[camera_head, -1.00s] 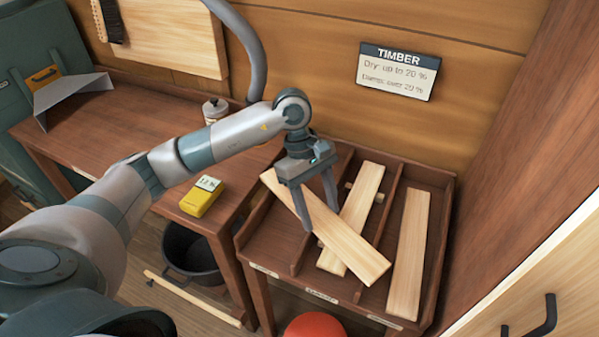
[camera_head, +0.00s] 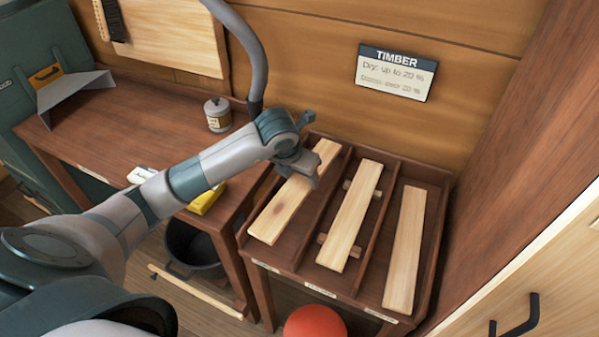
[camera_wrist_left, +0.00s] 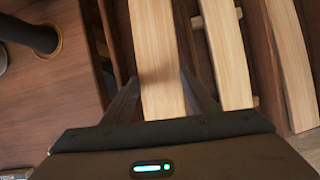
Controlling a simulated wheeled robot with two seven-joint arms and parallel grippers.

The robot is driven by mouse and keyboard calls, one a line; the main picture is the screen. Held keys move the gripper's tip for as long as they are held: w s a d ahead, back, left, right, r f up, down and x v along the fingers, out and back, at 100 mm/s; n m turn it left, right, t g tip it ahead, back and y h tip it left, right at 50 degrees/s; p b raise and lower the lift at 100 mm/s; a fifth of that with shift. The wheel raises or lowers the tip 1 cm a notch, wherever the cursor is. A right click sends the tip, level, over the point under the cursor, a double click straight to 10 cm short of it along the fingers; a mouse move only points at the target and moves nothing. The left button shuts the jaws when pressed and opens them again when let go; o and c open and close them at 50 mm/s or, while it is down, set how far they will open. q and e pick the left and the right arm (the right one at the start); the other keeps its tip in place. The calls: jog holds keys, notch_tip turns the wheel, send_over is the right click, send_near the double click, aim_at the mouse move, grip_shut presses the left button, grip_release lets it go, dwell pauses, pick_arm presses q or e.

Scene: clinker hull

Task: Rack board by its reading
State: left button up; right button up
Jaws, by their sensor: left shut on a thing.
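A pale board (camera_head: 272,221) is in my left gripper (camera_head: 303,178), lined up lengthwise with the left compartment of the timber rack (camera_head: 372,287). I cannot tell whether it touches the compartment floor. In the left wrist view the left gripper (camera_wrist_left: 160,92) has a finger on each side of this board (camera_wrist_left: 153,45). A second board (camera_head: 352,215) lies on two cross battens in the middle compartment. A third board (camera_head: 404,250) lies in the right compartment. A yellow meter (camera_head: 207,199) is on the bench, partly behind my arm, its reading hidden. My right gripper is out of view.
The wall sign (camera_head: 396,72) says TIMBER, dry up to 20 %, damp over 20 %. Low dividers separate the rack compartments. The bench (camera_head: 120,130) holds a small jar (camera_head: 217,115). A black bucket (camera_head: 192,250) and a red round object (camera_head: 315,324) are below.

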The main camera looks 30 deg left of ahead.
aim_at(298, 183)
pick_arm(q)
jog(key=shift+w+a+r+n, duration=0.1)
jog(key=shift+a+n, duration=0.15)
jog(key=shift+n, duration=0.25)
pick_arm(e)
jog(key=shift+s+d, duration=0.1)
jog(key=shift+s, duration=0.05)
pick_arm(q)
jog(key=shift+f+y+b, duration=0.3)
jog(key=shift+f+b, duration=0.7)
jog(key=shift+f, duration=1.1)
jog(key=shift+f+b, duration=0.7)
jog(key=shift+b, duration=0.1)
jog(key=shift+f+b, duration=0.65)
jog(key=shift+f, duration=0.05)
jog(key=shift+f+b, duration=0.3)
jog(key=shift+f, duration=0.05)
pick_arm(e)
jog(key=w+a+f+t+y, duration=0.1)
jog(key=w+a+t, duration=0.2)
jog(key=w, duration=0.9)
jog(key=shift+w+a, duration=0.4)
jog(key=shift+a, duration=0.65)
pick_arm(q)
jog(key=shift+f+b, duration=0.3)
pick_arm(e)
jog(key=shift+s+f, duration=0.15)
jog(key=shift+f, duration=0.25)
